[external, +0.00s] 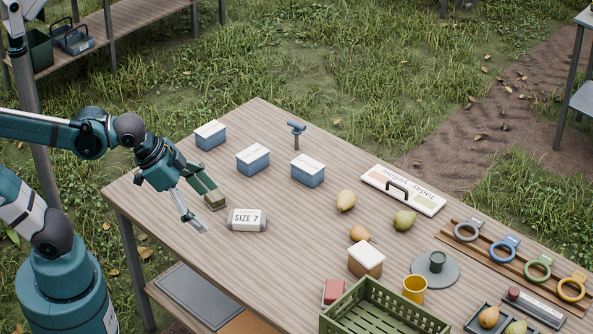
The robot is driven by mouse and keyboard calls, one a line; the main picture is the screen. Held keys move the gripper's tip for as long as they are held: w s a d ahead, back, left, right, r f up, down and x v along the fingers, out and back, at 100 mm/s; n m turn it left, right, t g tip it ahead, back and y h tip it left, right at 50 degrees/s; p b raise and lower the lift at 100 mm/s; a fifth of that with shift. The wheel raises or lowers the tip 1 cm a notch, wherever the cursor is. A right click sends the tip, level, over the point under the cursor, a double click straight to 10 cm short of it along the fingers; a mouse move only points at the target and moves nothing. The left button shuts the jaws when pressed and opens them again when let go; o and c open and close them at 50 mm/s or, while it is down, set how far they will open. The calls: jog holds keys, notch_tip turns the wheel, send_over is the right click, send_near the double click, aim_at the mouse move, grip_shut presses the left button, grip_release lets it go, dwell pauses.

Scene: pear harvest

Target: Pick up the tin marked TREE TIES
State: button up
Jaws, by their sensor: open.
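Three blue tins with white lids stand on the wooden table: one at the far left (211,136), one in the middle (253,160) and one at the right (307,171). The lid markings are too small to read, so I cannot tell which is marked TREE TIES. My gripper (208,215) is open and empty near the table's left edge, its fingers pointing down and to the right. It is nearer the camera than the tins and apart from them.
A grey block labelled SIZE 7 (247,220) lies just right of my gripper. A blue T-shaped tool (296,132) stands behind the tins. Pears (346,201), a lettered board (402,190), a yellow mug (415,289) and a green crate (384,310) occupy the right side.

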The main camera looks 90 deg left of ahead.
jog(key=w+a+m+g+y, duration=0.1)
jog(key=w+a+m+g, duration=0.1)
jog(key=w+a, duration=0.95)
jog(key=m+g+h+p, duration=0.1)
jog(key=m+g+p, duration=0.1)
jog(key=m+g, duration=0.4)
send_over(253, 153)
jog(key=shift+m+t, duration=0.3)
jog(key=shift+t, duration=0.4)
jog(key=f, duration=2.2)
jog(key=shift+w+d+f, duration=0.15)
jog(key=shift+w+f, duration=0.05)
jog(key=shift+f, duration=0.1)
jog(key=shift+s+a+f, duration=0.15)
jog(key=shift+a+f, duration=0.15)
jog(key=shift+f, duration=1.3)
